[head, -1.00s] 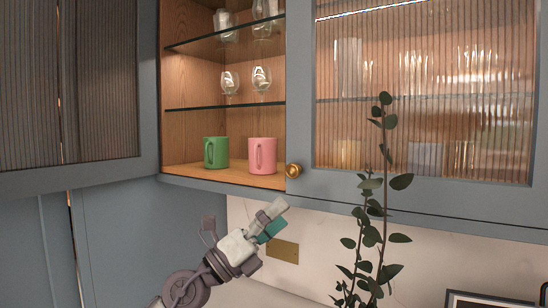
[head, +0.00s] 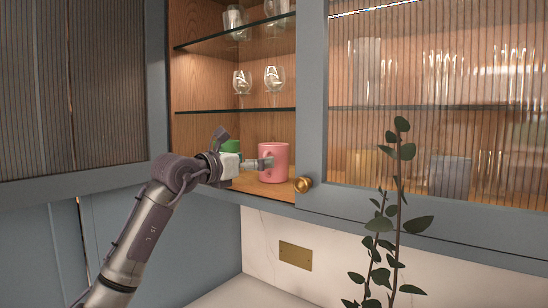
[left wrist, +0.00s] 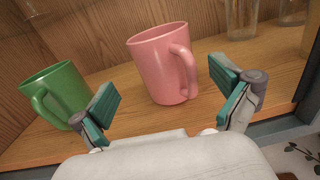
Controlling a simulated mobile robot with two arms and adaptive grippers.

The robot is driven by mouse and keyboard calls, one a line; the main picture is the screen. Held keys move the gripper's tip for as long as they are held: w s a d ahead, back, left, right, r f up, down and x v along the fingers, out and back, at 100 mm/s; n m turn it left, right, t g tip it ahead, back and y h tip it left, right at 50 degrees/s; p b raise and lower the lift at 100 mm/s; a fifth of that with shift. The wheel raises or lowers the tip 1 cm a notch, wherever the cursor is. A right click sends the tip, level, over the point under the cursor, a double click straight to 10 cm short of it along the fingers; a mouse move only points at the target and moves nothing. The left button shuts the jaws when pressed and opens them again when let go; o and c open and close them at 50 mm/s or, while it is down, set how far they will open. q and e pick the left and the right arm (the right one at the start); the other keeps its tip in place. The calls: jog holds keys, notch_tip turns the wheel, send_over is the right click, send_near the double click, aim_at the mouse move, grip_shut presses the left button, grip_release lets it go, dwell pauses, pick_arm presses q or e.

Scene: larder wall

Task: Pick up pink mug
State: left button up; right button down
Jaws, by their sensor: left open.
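The pink mug (head: 276,159) stands upright on the wooden bottom shelf of the open cabinet. In the left wrist view the pink mug (left wrist: 163,66) is in front of the fingers, its handle toward the right finger. My left gripper (head: 262,163) reaches into the cabinet from the left at the mug's height. In the left wrist view the left gripper (left wrist: 165,105) is open, its teal finger pads apart with the mug between and just beyond them. In the head view I cannot tell whether a finger touches the mug. My right gripper is not in view.
A green mug (left wrist: 59,92) stands left of the pink one, partly hidden by my arm in the head view. Glasses (head: 274,80) stand on the glass shelves above. The closed reeded-glass door (head: 430,110) with a brass knob (head: 303,184) borders the right; the open door (head: 75,90) is left.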

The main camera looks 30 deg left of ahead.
pick_arm(q)
jog(key=shift+w+d+p, duration=0.1)
jog(key=shift+w+p, duration=0.25)
jog(key=shift+w, duration=0.15)
jog(key=w+p, duration=0.1)
jog(key=w, duration=0.1)
jog(key=w+d+p, duration=0.1)
jog(key=w+p, duration=0.1)
jog(key=shift+w+f, duration=0.2)
jog(key=shift+w, duration=0.2)
jog(key=shift+c, duration=1)
jog(key=c, duration=1.1)
jog(key=shift+s+a+r+b, duration=0.1)
jog(key=shift+s+r+b, duration=0.25)
jog(key=shift+b, duration=0.4)
notch_tip(320, 180, up, 6)
jog(key=b, duration=0.1)
jog(key=s+a+b, duration=0.1)
jog(key=s+b, duration=0.6)
jog(key=s, duration=1.2)
jog(key=shift+s+a+r, duration=0.15)
jog(key=shift+s+a, duration=0.1)
jog(key=shift+s, duration=0.05)
